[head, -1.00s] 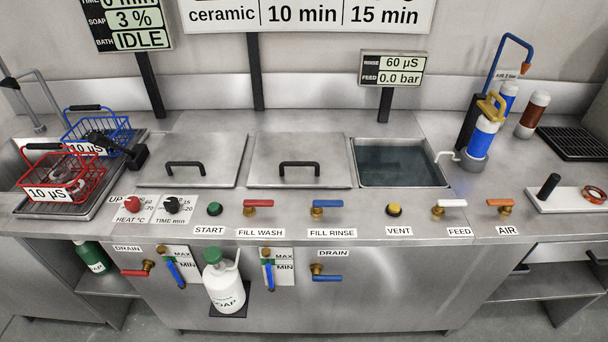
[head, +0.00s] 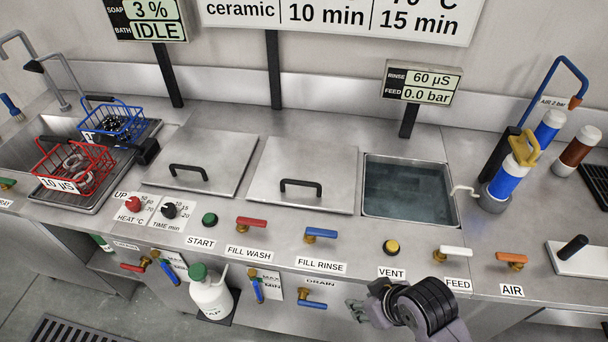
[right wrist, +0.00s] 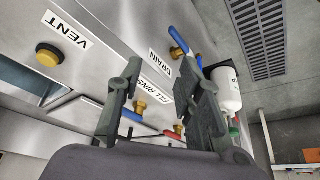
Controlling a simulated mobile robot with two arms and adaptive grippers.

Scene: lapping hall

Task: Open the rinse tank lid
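Two flat steel lids lie shut on the bench in the head view, each with a black bar handle: a left lid (head: 215,150) and a middle lid (head: 300,160). Neither lid bears a label I can read; the FILL RINSE label (head: 321,265) is in front of the middle lid. My right gripper (head: 362,302) is low at the front of the bench, below the VENT label and well away from both lids. In the right wrist view its two fingers (right wrist: 162,72) stand apart with nothing between them. My left gripper is not in view.
An open water-filled tank (head: 410,190) is right of the middle lid. Colored valve levers and a yellow button (head: 391,247) line the front ledge. Red (head: 75,170) and blue (head: 115,120) baskets stand at the left. A blue filter (head: 508,180) stands at the right.

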